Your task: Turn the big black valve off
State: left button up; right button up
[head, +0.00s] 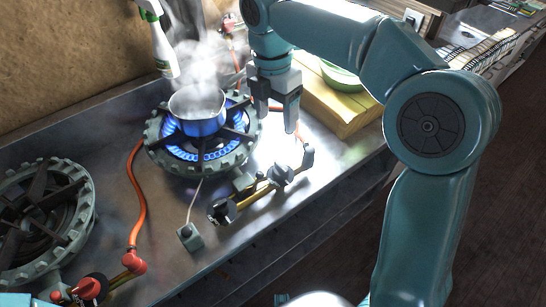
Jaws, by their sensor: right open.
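A brass gas pipe (252,196) lies on the metal counter in front of the lit burner. It carries a dark lobed valve handle (280,174) near its middle and a black knob (222,211) at its near left end; I cannot tell which is the big black valve. My right gripper (277,118) is open and empty, fingers pointing down, above and behind the lobed handle and apart from it. The burner (160,152) has blue flames under a steaming pot (197,108). My left gripper is not in view.
An unlit burner (40,215) stands at the left. An orange hose (135,190) runs to a red-handled valve (88,288) at bottom left. A small switch box (190,237) sits on the counter. A spray bottle (158,40) and a wooden block (335,105) with a green bowl (340,77) stand behind.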

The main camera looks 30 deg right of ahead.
aim_at(280, 166)
jog(key=f+b, duration=0.1)
jog(key=f, duration=0.4)
jog(key=s+f+b, duration=0.1)
jog(key=f, duration=0.4)
jog(key=f+b, duration=0.2)
jog(key=f, duration=0.4)
jog(key=shift+s+d, duration=0.2)
jog(key=shift+c, duration=0.4)
jog(key=c, duration=0.9)
